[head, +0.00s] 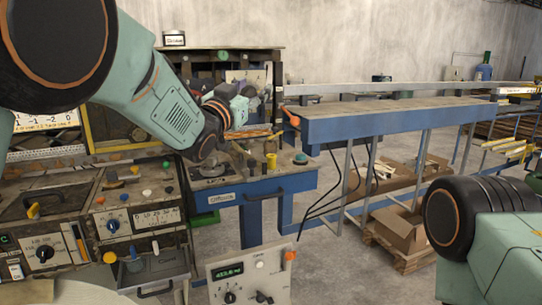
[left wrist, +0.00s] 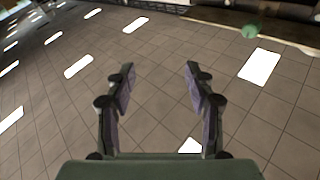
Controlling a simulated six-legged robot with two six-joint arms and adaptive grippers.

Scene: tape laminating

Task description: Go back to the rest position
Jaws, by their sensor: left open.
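My left arm comes in from the upper left in the head view and reaches over the workbench. Its gripper (head: 247,92) is small there, in front of the machine at the back, and its fingers are hard to make out. In the left wrist view the left gripper (left wrist: 158,78) is open, with two dark fingers spread apart and nothing between them. Behind them is a tiled surface with bright light panels, like a ceiling. My right arm shows at the lower right of the head view; its gripper is out of frame.
A control panel with knobs (head: 112,222) stands at the left. A long blue-framed table (head: 390,119) runs to the right. A control box (head: 250,277) is low in the middle. Cardboard boxes (head: 402,228) lie on a pallet. Grey floor between is bare.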

